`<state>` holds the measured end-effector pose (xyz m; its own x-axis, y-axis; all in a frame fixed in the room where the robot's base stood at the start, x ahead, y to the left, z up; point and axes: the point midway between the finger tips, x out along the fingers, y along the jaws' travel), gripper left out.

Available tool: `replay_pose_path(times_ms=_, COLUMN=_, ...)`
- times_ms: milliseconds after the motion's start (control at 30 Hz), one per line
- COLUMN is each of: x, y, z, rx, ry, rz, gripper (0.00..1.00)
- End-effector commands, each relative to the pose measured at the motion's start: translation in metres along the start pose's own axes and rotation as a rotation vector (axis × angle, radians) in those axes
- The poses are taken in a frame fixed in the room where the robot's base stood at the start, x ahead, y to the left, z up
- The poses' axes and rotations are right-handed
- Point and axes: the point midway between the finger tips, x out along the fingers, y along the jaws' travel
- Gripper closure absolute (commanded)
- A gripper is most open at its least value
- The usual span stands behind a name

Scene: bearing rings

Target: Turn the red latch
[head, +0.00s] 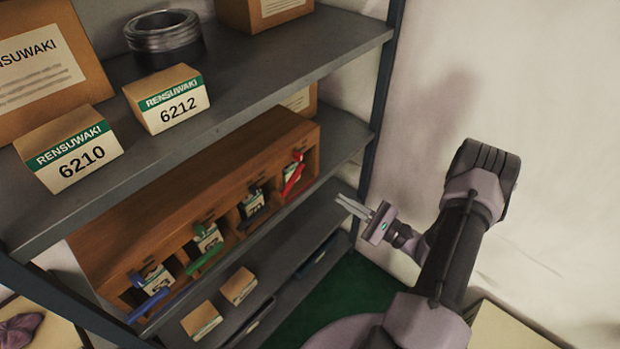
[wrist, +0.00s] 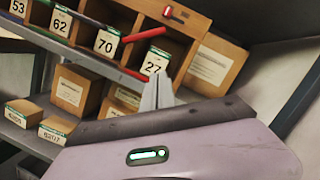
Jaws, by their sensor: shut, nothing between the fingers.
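The red latch (wrist: 173,13) is a small red piece on the wooden front above the compartment at the cabinet's end; in the head view it shows as a small red spot (head: 298,156). A red bar (head: 293,178) lies below it at the same compartment, and it also shows in the wrist view (wrist: 144,34). A box marked 27 (wrist: 153,64) sits in that compartment. My gripper (head: 341,202) is to the right of the cabinet's end, apart from the latch. Its fingers (wrist: 157,93) are together and empty. The latch's exact angle is hard to tell.
The wooden cabinet (head: 183,187) stands on a middle shelf, with blue, green and dark pieces at its other compartments. A shelf (head: 255,78) with boxes and a bearing ring (head: 164,38) is above. A shelf post (head: 378,110) stands near my arm.

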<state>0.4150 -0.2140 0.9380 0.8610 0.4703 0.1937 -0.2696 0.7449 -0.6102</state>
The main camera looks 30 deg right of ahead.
Motion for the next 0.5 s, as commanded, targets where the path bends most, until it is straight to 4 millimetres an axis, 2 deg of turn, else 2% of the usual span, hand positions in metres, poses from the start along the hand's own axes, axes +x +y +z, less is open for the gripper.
replay_pose_path(times_ms=167, x=0.027, y=0.002, z=-0.002, rx=-0.002, ry=-0.003, rz=0.003, gripper=1.0)
replay_pose_path(times_ms=500, x=0.101, y=0.002, z=-0.001, rx=-0.002, ry=-0.003, rz=0.002, gripper=1.0)
